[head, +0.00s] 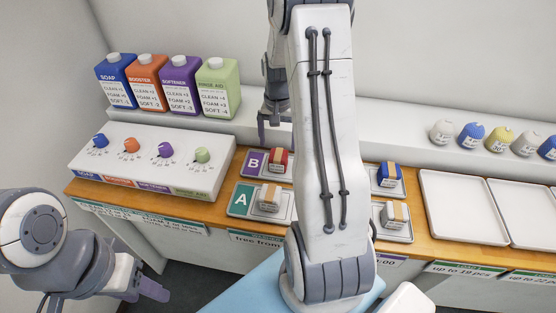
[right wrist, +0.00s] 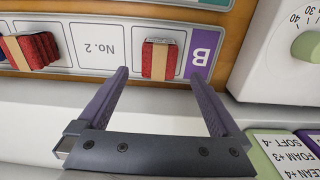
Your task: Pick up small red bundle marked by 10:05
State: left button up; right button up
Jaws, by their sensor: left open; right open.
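A small red bundle with a tan band (head: 278,160) sits on the tray beside the purple B tile (head: 254,162). It also shows in the right wrist view (right wrist: 160,60), framed by my fingers and seemingly apart from them. A second red bundle (right wrist: 28,48) lies further left there, beyond a "No. 2" label (right wrist: 96,44). My right gripper (head: 276,128) is open and empty near the B tray; its fingers show in the right wrist view (right wrist: 159,73). My left gripper (head: 150,288) is open and empty at lower left. I cannot read a 10:05 mark.
A grey bundle (head: 269,198) sits by the green A tile (head: 241,199). A blue bundle (head: 389,175) and a pale one (head: 394,214) are right of my arm, which hides the middle. The dial box (head: 150,165) stands left; an empty white tray (head: 462,207) lies right.

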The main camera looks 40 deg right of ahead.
aim_at(278, 154)
notch_tip(278, 154, down, 2)
jog(key=shift+f, duration=0.1)
jog(key=shift+s+f+p, duration=0.1)
jog(key=shift+f+p, duration=0.25)
jog(key=shift+f, duration=0.2)
notch_tip(278, 154, down, 4)
jog(key=shift+f+p, duration=0.2)
jog(key=shift+p, duration=0.3)
jog(key=shift+c, duration=0.3)
jog(key=c, duration=1.3)
jog(key=shift+r, duration=0.1)
